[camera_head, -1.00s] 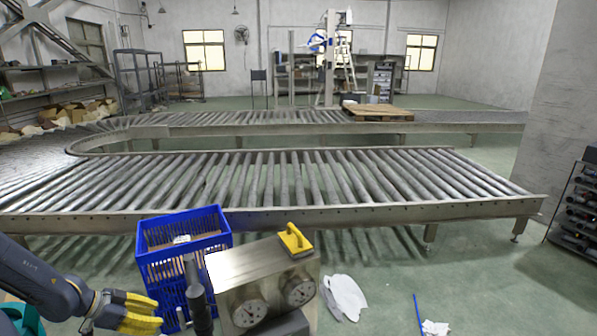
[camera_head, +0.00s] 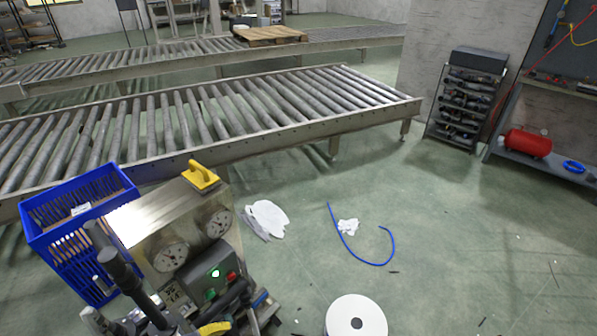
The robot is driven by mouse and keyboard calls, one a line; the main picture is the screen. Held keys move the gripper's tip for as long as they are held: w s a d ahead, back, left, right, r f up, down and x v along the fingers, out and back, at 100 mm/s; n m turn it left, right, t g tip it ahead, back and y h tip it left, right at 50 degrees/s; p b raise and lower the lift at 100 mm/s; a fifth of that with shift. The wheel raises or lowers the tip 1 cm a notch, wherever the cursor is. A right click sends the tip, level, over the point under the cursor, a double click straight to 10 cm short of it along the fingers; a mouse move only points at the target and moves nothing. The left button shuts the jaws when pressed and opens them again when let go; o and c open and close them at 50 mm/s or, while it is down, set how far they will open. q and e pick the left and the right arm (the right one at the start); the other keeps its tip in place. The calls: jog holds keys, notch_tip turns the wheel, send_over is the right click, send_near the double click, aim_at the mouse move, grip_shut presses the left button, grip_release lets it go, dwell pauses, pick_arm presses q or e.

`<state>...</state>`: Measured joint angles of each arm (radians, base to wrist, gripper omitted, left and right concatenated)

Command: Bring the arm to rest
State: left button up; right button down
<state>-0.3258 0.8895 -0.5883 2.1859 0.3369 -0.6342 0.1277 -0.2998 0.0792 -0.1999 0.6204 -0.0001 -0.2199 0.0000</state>
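Neither of my grippers can be made out clearly in the head view. A small curved yellow piece (camera_head: 213,328) shows at the bottom edge, but I cannot tell what it belongs to. A metal box with two dials (camera_head: 190,238) stands at the lower left, with a yellow handle-like object (camera_head: 200,176) on its top. Black rods (camera_head: 122,276) rise in front of the box, and a small panel (camera_head: 213,272) with a green light and a red knob is on its front.
A blue crate (camera_head: 75,235) stands left of the box. A roller conveyor (camera_head: 230,148) crosses behind. White cloth (camera_head: 265,218), a blue hose (camera_head: 370,262) and a white roll (camera_head: 356,318) are on the floor. A rack (camera_head: 465,100) and a red tank (camera_head: 527,142) stand at right. Open floor lies right of centre.

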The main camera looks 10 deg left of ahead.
pick_arm(q)
jog(key=s+a+r+n+y, duration=0.5)
jog(key=a+y, duration=0.3)
jog(key=y, duration=0.2)
jog(key=s+d+f+g+h, duration=0.1)
jog(key=s+d+f+g, duration=0.15)
jog(key=f, duration=1.35)
jog(key=s+d+f+g+h, duration=0.1)
jog(key=d+f+h, duration=0.15)
jog(key=f, duration=1.25)
jog(key=s+f+n+g, duration=0.2)
jog(key=s+f+n, duration=0.1)
jog(key=s+f, duration=1.6)
jog(key=shift+s+d+f+g+h, duration=0.15)
jog(key=shift+s+f+g+h, duration=0.2)
jog(key=shift+s, duration=0.7)
